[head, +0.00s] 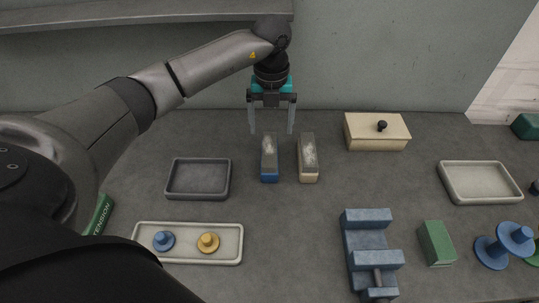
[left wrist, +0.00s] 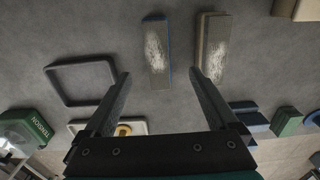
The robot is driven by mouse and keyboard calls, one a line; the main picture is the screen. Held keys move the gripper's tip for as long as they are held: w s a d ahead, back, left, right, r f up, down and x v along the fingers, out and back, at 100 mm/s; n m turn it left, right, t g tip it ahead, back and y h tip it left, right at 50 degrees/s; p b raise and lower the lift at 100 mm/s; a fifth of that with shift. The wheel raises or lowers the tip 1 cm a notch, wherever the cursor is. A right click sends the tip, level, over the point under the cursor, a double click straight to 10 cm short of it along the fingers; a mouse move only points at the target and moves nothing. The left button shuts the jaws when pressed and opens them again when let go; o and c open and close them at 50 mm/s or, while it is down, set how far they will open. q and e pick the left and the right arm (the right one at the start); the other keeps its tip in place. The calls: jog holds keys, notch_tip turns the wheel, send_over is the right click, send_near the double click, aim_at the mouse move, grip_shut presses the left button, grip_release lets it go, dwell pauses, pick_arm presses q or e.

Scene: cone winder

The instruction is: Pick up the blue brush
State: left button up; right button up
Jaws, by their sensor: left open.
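The blue brush (head: 269,158) is a block with a blue body and a grey, whitish-smeared top, lying on the grey table. It also shows in the left wrist view (left wrist: 157,52), between and beyond the fingertips. A similar brush with a tan body (head: 308,158) lies just to its right, with a narrow gap between them; it shows in the left wrist view (left wrist: 213,50) too. My left gripper (head: 272,131) points down above the back end of the blue brush, open and empty. Its fingers (left wrist: 158,77) are apart from both brushes. My right gripper is not in view.
A dark grey tray (head: 198,194) lies left of the brushes. A pale tray (head: 190,261) holds a blue and a yellow knobbed piece. A tan lidded box (head: 377,132), a blue vise-like block (head: 356,218), a green block (head: 436,243) and a cream tray (head: 477,201) stand to the right.

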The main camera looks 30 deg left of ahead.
aim_at(270, 149)
pick_arm(q)
notch_tip(270, 149, down, 4)
jog(key=shift+r, duration=0.2)
jog(key=shift+s+a+f, duration=0.15)
jog(key=shift+f, duration=2.55)
jog(key=shift+c, duration=0.2)
jog(key=shift+r, duration=0.1)
grip_shut()
